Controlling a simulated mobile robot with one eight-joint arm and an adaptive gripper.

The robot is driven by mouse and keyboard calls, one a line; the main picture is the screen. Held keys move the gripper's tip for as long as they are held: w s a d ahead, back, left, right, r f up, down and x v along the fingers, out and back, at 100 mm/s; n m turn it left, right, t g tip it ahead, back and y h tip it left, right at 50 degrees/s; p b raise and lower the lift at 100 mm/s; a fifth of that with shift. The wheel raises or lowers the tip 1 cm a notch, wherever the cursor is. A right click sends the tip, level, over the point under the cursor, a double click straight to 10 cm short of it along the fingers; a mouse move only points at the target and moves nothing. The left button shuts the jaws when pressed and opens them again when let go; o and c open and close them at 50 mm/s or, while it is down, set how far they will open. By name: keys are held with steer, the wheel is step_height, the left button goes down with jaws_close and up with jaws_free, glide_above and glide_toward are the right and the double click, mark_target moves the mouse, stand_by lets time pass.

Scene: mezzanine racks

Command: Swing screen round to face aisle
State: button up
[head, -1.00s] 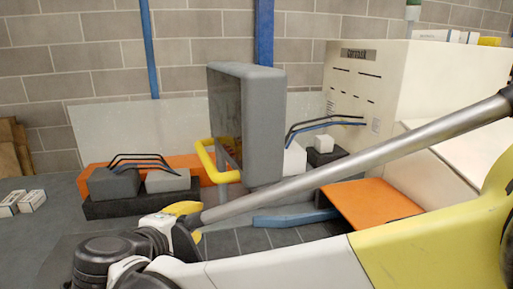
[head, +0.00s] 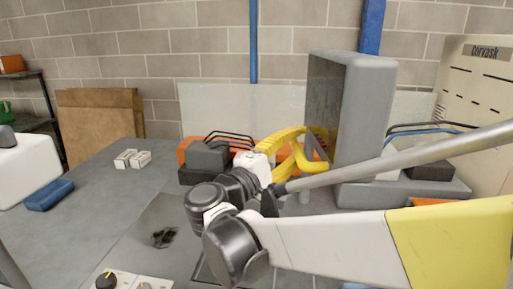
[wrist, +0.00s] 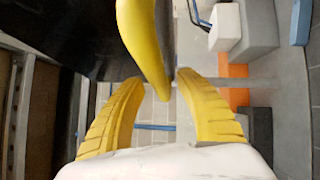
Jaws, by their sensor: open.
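The screen (head: 368,115) is a thick grey panel on a low mount at the right of the head view. Its dark face is turned to the left and seen nearly edge-on; it fills the upper left of the wrist view (wrist: 75,35). A yellow bar handle (wrist: 143,40) sticks out along its edge. My gripper (wrist: 160,80) has two yellow ribbed fingers spread apart. The handle's near end lies between or just beyond their tips, with gaps on both sides; contact is not visible. In the head view, the fingers and handle overlap in yellow.
Grey blocks with black cables (head: 208,155) stand behind my wrist. A cream cabinet (head: 478,95) is at the right. Two small white boxes (head: 132,159) and a blue block (head: 50,195) lie at the left. The grey top between them is mostly clear.

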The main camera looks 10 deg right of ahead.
steer(key=shift+w+d+r, duration=0.1)
steer(key=shift+w+d, duration=0.2)
steer(key=shift+d, duration=0.15)
steer(key=shift+c, duration=0.5)
jaws_close()
steer(key=shift+s, duration=0.1)
